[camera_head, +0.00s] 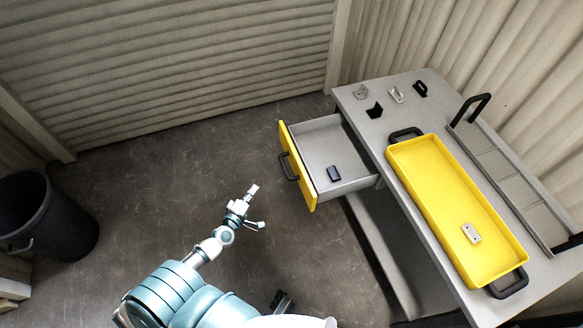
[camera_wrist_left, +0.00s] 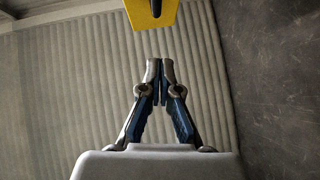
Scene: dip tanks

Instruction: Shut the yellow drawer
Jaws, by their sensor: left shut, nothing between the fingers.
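The yellow drawer (camera_head: 297,168) sticks out open from the left side of the grey workbench. Its yellow front with a black handle (camera_head: 288,167) faces left, and a small dark block (camera_head: 333,173) lies inside. In the left wrist view the yellow front (camera_wrist_left: 163,14) shows at the top edge, with part of the dark handle. My left gripper (camera_head: 253,189) is to the left of the drawer front and apart from it. Its fingers (camera_wrist_left: 160,68) are shut and empty. My right gripper cannot be made out in the head view.
A yellow tray (camera_head: 412,176) with a small pale block (camera_head: 471,233) stands on the workbench (camera_head: 366,122). A grey divided tray (camera_head: 500,170) and several small brackets (camera_head: 397,94) are also there. A black bin (camera_head: 45,215) stands at the left. The floor before the drawer is clear.

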